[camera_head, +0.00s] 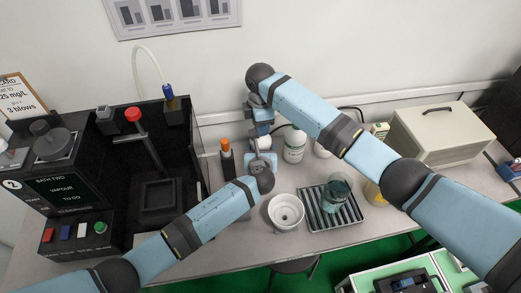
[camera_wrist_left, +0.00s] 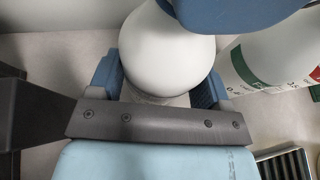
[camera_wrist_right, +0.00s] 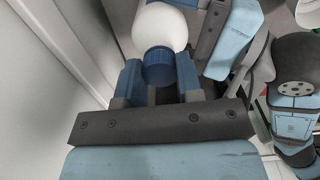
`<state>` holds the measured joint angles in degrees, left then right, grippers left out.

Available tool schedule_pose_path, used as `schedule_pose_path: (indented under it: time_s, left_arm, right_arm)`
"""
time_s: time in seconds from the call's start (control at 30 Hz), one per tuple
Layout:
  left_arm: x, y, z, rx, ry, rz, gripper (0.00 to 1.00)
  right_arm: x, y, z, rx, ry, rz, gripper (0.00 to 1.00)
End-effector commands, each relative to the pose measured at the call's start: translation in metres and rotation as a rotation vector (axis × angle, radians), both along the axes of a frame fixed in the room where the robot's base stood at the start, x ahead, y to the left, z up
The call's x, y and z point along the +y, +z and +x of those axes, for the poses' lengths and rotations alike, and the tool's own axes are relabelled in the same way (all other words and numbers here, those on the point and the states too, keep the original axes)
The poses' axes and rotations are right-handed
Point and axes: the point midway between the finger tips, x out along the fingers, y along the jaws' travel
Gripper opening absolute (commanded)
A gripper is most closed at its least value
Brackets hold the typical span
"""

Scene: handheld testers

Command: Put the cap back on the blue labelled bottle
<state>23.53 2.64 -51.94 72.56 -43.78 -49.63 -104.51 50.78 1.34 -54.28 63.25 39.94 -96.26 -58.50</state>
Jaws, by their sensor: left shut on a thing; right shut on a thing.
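The white bottle (camera_head: 264,143) stands upright between my two grippers in the head view, mostly hidden by them. My left gripper (camera_head: 261,160) is shut around its body; the left wrist view shows the white bottle (camera_wrist_left: 166,58) between the fingers. My right gripper (camera_head: 261,119) is above it, shut on the ribbed blue cap (camera_wrist_right: 159,67). In the right wrist view the cap lies in line with the white bottle (camera_wrist_right: 160,27) and overlaps its top end. I cannot tell whether cap and neck touch. The bottle's label is not clearly visible.
A dark bottle with an orange cap (camera_head: 227,160) stands left of my grippers. A green-labelled white bottle (camera_head: 294,147) stands close on the right. A white bowl (camera_head: 285,213) and a ribbed tray (camera_head: 347,215) holding a jar are in front. A black machine (camera_head: 85,170) fills the left.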

Motion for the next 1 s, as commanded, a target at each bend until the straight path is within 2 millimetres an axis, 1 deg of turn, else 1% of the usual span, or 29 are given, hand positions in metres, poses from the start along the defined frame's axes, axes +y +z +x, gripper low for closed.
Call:
schedule_pose_path:
  time_s: [0.03,0.1,0.2,0.47,0.5,0.57,0.6,0.87,1.0]
  left_arm:
    - [0.0002,-0.0001,0.0001,0.0,0.0,0.0,0.06]
    - [0.0002,-0.0001,0.0001,0.0,0.0,0.0,0.06]
    - [0.0002,-0.0001,0.0001,0.0,0.0,0.0,0.06]
    - [0.0003,-0.0001,0.0001,0.0,0.001,0.0,0.06]
    - [0.0003,-0.0001,0.0001,0.0,0.001,0.0,0.06]
    - [0.0003,-0.0001,0.0001,0.0,0.001,0.0,0.06]
    - [0.0003,-0.0001,0.0001,0.0,0.001,0.0,0.06]
    - [0.0005,-0.0001,0.0003,0.001,0.001,-0.001,0.06]
    - [0.0006,-0.0001,0.0003,0.001,0.001,-0.001,0.06]
  right_arm:
    - [0.0011,-0.0004,-0.0007,0.001,-0.076,0.002,0.05]
    - [0.0008,-0.0005,-0.0007,0.001,-0.168,0.002,0.05]
    - [0.0003,-0.0005,-0.0006,0.001,-0.242,0.0,0.05]
    - [0.0,-0.0003,-0.0003,0.001,-0.253,0.0,0.05]
    - [0.0,-0.0003,-0.0003,0.001,-0.253,0.0,0.36]
    - [0.0,-0.0003,-0.0003,0.001,-0.252,0.0,0.49]
    - [0.0,-0.0003,-0.0003,0.001,-0.252,0.0,0.59]
    - [0.0002,0.0003,-0.0004,0.001,-0.251,0.0,0.59]
    - [0.0007,0.009,-0.0001,0.0,-0.25,0.002,0.59]
